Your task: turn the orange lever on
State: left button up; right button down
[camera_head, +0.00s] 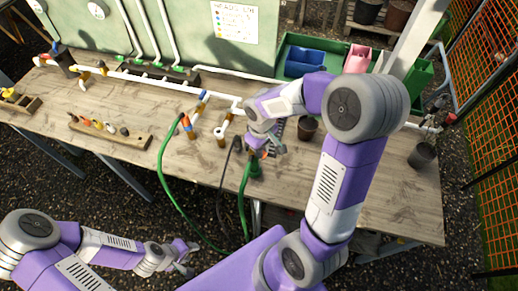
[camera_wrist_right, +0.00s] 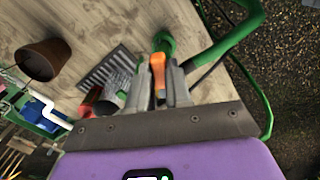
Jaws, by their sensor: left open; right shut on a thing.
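The orange lever (camera_wrist_right: 158,72) stands in the right wrist view at a green hose fitting (camera_wrist_right: 164,43) by the table edge. My right gripper (camera_wrist_right: 157,85) is shut on the orange lever, with one finger on each side of it. In the head view my right gripper (camera_head: 264,150) is over the front part of the table, and it and its wrist largely hide the lever. The lever's exact turn cannot be told. My left gripper (camera_head: 190,259) is open and empty, low in front of the table.
A green hose (camera_head: 163,170) loops over the table's front edge. White pipes (camera_head: 150,79) with valves run along the table (camera_head: 330,190). A dark pot (camera_head: 422,155) stands at the right. A small wooden rack (camera_head: 112,135) lies at the left. A metal grate (camera_wrist_right: 108,68) is near my right gripper.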

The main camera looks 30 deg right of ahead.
jog(key=n, duration=0.1)
jog(key=d+n, duration=0.1)
jog(key=n, duration=0.1)
jog(key=n+p, duration=0.1)
jog(key=n, duration=0.1)
jog(key=shift+w+d, duration=0.25)
jog(key=shift+w, duration=0.15)
jog(key=shift+n, duration=0.3)
jog(key=c, duration=1)
grip_release()
jog(key=shift+c, duration=0.2)
notch_tip(320, 180, up, 8)
jog(key=shift+f, duration=0.15)
